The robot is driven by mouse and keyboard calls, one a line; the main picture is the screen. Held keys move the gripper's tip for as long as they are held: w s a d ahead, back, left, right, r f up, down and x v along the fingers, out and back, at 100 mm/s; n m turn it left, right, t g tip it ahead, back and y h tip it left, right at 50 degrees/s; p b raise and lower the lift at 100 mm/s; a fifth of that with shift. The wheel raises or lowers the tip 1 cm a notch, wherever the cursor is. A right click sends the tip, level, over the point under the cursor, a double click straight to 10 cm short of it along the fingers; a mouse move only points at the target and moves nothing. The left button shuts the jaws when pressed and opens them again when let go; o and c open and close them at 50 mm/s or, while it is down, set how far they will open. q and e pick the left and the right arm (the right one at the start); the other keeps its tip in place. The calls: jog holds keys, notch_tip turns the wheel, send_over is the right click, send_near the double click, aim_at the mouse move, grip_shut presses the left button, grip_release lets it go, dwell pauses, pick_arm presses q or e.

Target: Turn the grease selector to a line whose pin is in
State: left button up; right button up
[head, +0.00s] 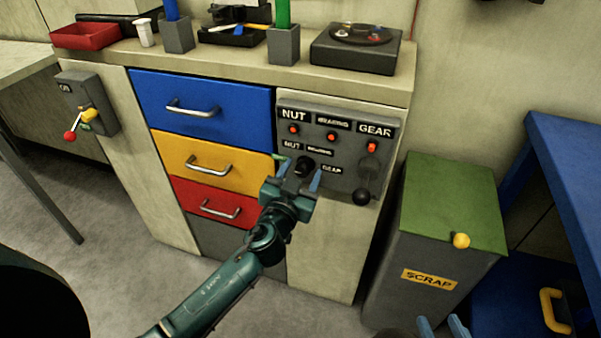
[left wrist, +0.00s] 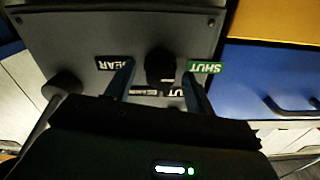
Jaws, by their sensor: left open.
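The dark grey grease panel (head: 335,125) is on the cabinet front, labelled NUT, BEARING and GEAR above three red-orange pins. The NUT pin (head: 293,129) and BEARING pin (head: 331,137) look small and round. The GEAR pin (head: 372,147) looks larger; how deep each sits is unclear. The black selector knob (head: 304,165) is below, ringed by smaller labels. My left gripper (head: 299,174) is open, its fingers either side of the knob (left wrist: 160,66); contact is unclear. The left wrist view shows a green SHUT label (left wrist: 205,67). My right gripper (head: 441,326) is open and empty at the bottom edge.
A lever with a black ball (head: 361,197) hangs at the panel's right. A green-topped SCRAP bin (head: 450,205) stands right of the cabinet. Blue, yellow and red drawers with handles lie left of the panel. A red-knobbed lever (head: 70,136) is further left.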

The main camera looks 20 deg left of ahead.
pick_arm(q)
jog(key=c, duration=1)
jog(key=shift+m, duration=0.4)
jog(key=m, duration=0.2)
jog(key=shift+m, duration=0.3)
jog(key=m, duration=0.2)
jog(key=shift+m, duration=0.4)
jog(key=m, duration=0.3)
jog(key=shift+f+m, duration=0.1)
jog(key=shift+m, duration=1.2)
